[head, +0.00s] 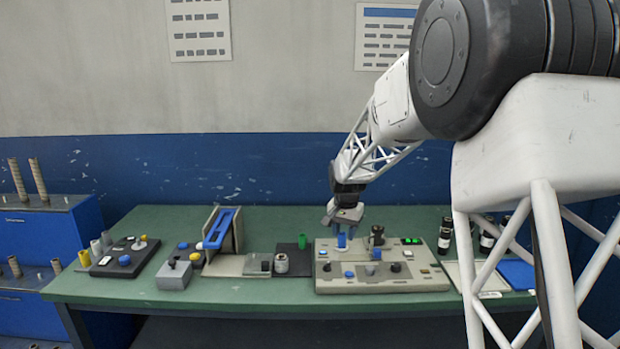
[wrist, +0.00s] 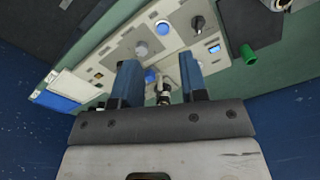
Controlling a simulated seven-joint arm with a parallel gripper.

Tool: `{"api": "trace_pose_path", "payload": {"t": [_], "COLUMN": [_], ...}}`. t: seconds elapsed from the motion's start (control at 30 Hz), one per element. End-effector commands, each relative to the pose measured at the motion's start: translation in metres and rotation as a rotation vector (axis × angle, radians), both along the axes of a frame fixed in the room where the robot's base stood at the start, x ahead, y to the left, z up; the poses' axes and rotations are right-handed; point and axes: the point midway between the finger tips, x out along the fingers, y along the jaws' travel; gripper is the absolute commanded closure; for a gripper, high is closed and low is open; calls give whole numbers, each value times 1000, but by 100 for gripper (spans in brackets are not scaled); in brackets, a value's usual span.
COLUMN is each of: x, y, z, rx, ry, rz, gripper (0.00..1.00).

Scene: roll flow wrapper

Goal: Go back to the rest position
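My gripper (head: 342,232) hangs from the arm above the back part of the beige control panel (head: 425,284). In the wrist view my gripper (wrist: 161,70) shows two dark blue fingers spread apart, with the panel (wrist: 118,55) seen beyond them. A dark and pale knob-like part (wrist: 163,95) shows in the gap, apparently beyond the fingers; I cannot tell its distance. Nothing is visibly held. The panel has blue buttons, black knobs and lit green indicators (head: 411,241).
A dark cylinder (head: 377,235) stands at the panel's back, close right of my gripper. A green cup (head: 302,242) and a blue-topped upright holder (head: 219,229) are left. Dark jars (head: 445,240) stand right. The green table's (head: 275,217) back strip is mostly clear.

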Motion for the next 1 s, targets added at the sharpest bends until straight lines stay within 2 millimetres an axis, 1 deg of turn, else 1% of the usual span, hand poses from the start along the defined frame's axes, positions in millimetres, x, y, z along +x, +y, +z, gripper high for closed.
{"api": "trace_pose_path", "payload": {"t": [0.03,0.2,0.3,0.53,0.7,1.0], "x": [-12,-51,-75,-131,-174,-250], "y": [-4,-14,-20,-32,-41,-54], "z": [10,36,50,76,91,109], "rx": [-1,-2,-4,-8,-11,-20], "ry": [-5,-21,-31,-51,-65,-91], "rz": [8,41,61,107,138,197], "gripper": [61,61,61,61,61,61]}}
